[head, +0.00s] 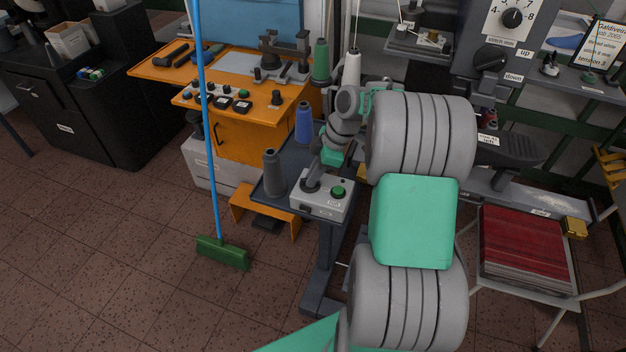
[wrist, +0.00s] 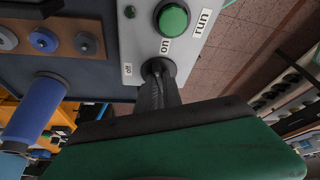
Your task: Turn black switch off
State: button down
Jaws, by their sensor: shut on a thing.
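The black switch (head: 310,185) stands on a light grey control box (head: 321,206) on the small dark machine table, left of a green button (head: 338,192). In the wrist view the switch (wrist: 158,90) rises from a round collar, with the "off" label to its left and "on" just above. The green button (wrist: 173,19) is beside the "run" label. My gripper (head: 318,176) reaches down over the box from the right. In the wrist view my gripper (wrist: 165,108) is shut on the black switch; its green finger with a dark pad hides the lever's end.
A grey thread cone (head: 272,172) and a blue one (head: 303,122) stand close by on the table. A blue-handled broom (head: 211,150) stands left. An orange workbench (head: 250,120) is behind. A red stack (head: 523,248) is at right.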

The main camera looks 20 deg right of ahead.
jog(key=n+g+b, duration=0.1)
jog(key=n, duration=0.2)
jog(key=shift+w+f, duration=0.1)
jog(key=shift+w, duration=0.05)
jog(key=n, duration=0.1)
jog(key=n+g, duration=0.1)
jog(key=n, duration=0.1)
jog(key=shift+w+n+g+y, duration=0.15)
jog(key=shift+n+g+y, duration=0.15)
jog(key=n+g, duration=0.1)
jog(key=n, duration=0.2)
jog(key=shift+w+p, duration=0.1)
jog(key=shift+p, duration=0.3)
jog(key=shift+w+a+n+g+h+p, duration=0.1)
jog(key=shift+n+g+h+p, duration=0.45)
jog(key=shift+n, duration=1.35)
jog(key=shift+h, duration=0.25)
jog(key=c, duration=1.5)
grip_release()
